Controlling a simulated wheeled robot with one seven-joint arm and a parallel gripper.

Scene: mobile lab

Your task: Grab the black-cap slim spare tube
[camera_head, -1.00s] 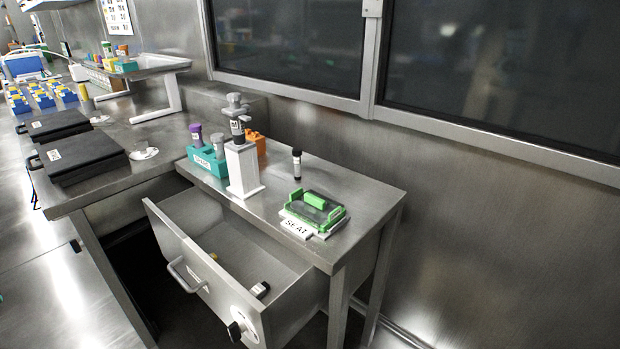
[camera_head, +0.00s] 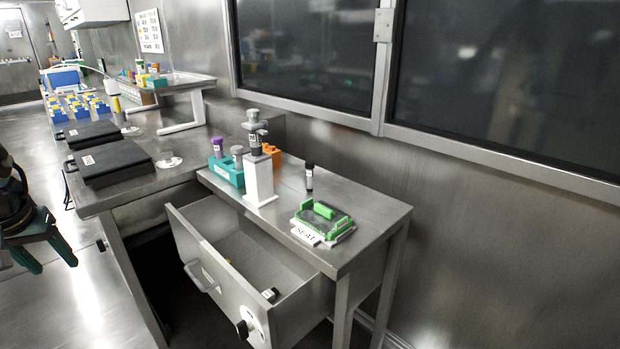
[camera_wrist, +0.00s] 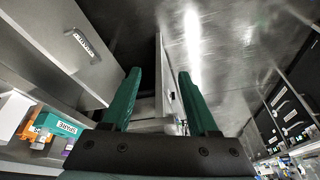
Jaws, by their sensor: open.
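A slim black-capped tube (camera_head: 309,176) stands upright on the steel side table (camera_head: 365,203), behind the green tray. A second small dark-ended tube (camera_head: 270,294) lies in the open drawer (camera_head: 222,255); its cap colour is hard to tell. The teal rack (camera_head: 226,172) holds a purple-capped tube (camera_head: 217,147) and a grey-capped tube (camera_head: 237,154); its label is turned over in the wrist view (camera_wrist: 67,127). My gripper (camera_head: 46,258) is at the far left, well away from both black-ended tubes. Its teal fingers are apart and empty, also in the wrist view (camera_wrist: 158,82).
The green tray (camera_head: 323,220) is near the table's front edge. The drawer juts out below. Black flat cases (camera_head: 112,162) lie on the left bench.

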